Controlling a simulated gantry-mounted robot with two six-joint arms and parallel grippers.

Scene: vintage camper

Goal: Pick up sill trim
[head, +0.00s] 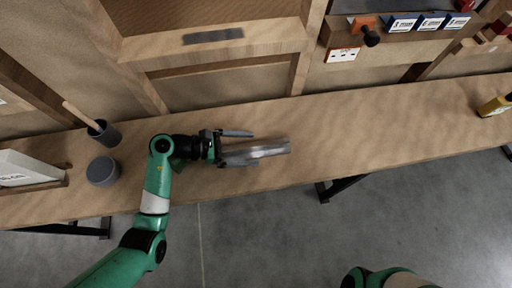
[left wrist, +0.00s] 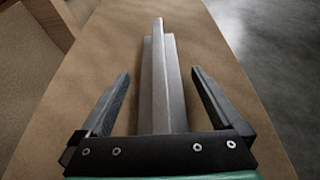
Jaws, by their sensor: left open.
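The sill trim (head: 270,149) is a grey metal strip lying on the wooden workbench, pointing to the right in the head view. In the left wrist view the sill trim (left wrist: 162,80) runs lengthwise between the two fingers, with a raised ridge along it. My left gripper (head: 238,148) is open, its fingers on either side of the near end of the strip. It also shows in the left wrist view (left wrist: 161,92), with a gap between each finger and the trim. Only part of my right arm shows at the bottom of the head view; its gripper is out of sight.
The wooden bench (head: 360,130) is clear to the right up to a yellow item (head: 494,106). At left stand a dark cup (head: 105,134) with a stick, a grey cylinder (head: 102,171) and a white box (head: 25,170). A panel wall runs behind.

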